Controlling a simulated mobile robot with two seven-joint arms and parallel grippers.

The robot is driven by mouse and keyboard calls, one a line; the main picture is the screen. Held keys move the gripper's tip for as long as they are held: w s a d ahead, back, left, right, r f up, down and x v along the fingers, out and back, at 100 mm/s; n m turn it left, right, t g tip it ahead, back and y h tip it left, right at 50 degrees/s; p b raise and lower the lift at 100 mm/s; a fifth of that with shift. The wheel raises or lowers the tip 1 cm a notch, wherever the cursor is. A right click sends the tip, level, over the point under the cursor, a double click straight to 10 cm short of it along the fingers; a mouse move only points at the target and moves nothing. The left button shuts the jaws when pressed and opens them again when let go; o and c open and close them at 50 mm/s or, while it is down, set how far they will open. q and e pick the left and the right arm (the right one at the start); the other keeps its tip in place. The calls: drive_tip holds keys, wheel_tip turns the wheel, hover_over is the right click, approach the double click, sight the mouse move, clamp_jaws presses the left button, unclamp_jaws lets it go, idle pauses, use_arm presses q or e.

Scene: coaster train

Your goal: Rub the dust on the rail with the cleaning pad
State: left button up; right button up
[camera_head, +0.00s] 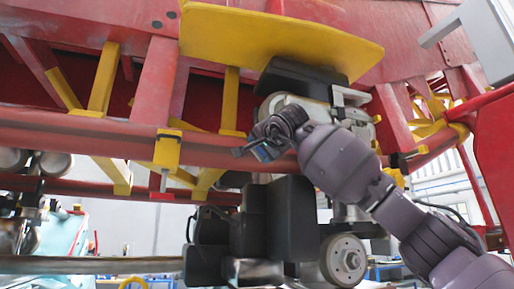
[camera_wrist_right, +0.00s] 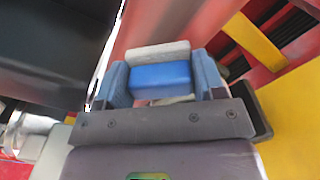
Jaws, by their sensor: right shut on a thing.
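My right gripper (camera_head: 258,148) reaches in from the lower right in the head view, close in front of the red rail (camera_head: 80,127). In the right wrist view, the right gripper (camera_wrist_right: 162,85) has its two blue-grey fingers shut on the cleaning pad (camera_wrist_right: 160,77). The pad has a blue body and a pale grey far side that faces a red surface. Whether the pad touches the rail I cannot tell. In the head view the pad is mostly hidden by the gripper. I cannot make out a clear dust patch on the rail. My left gripper is not in view.
A yellow plate (camera_head: 270,38) overhangs above the gripper. Black blocks and a grey wheel (camera_head: 343,260) of the coaster train sit below and behind it. A yellow clamp (camera_head: 167,148) crosses the rail to the left. Red and yellow beams surround the rail.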

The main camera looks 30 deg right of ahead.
drive_tip(key=d, duration=0.2)
drive_tip(key=s+d, duration=0.1)
drive_tip(key=d, duration=0.1)
drive_tip(key=shift+d, duration=0.4)
drive_tip(key=shift+a, duration=0.15)
drive_tip(key=shift+w+a, duration=0.25)
drive_tip(key=shift+a, duration=0.8)
drive_tip(key=shift+w+a, duration=0.25)
drive_tip(key=shift+a, duration=0.75)
drive_tip(key=shift+w+a, duration=0.25)
drive_tip(key=shift+a, duration=0.8)
drive_tip(key=shift+s, duration=0.15)
drive_tip(key=shift+s+a+b, duration=0.1)
drive_tip(key=shift+s+b, duration=0.3)
drive_tip(key=shift+s, duration=0.2)
drive_tip(key=b+v, duration=0.1)
drive_tip(key=v, duration=0.3)
drive_tip(key=shift+s, duration=0.3)
